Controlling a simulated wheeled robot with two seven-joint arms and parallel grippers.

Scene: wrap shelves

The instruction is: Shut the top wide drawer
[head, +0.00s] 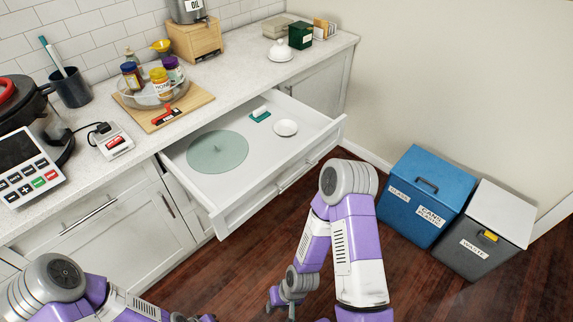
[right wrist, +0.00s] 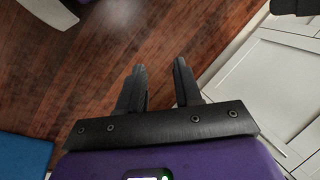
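The top wide drawer (head: 250,162) is pulled well out from under the counter in the head view. Its white front (head: 270,190) has a bar handle and faces the floor space. Inside lie a round greenish glass disc (head: 217,152), a small white dish (head: 285,127) and a teal and white item (head: 260,115). My right gripper (head: 280,304) is low in front of the drawer, apart from it. Its fingers are spread and empty in the right wrist view (right wrist: 158,82), above the wooden floor. My left gripper (head: 192,318) is at the bottom edge, mostly cut off.
A blue bin (head: 425,196) and a grey bin (head: 485,235) stand right of the drawer by the wall. Wooden floor is free before the drawer.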

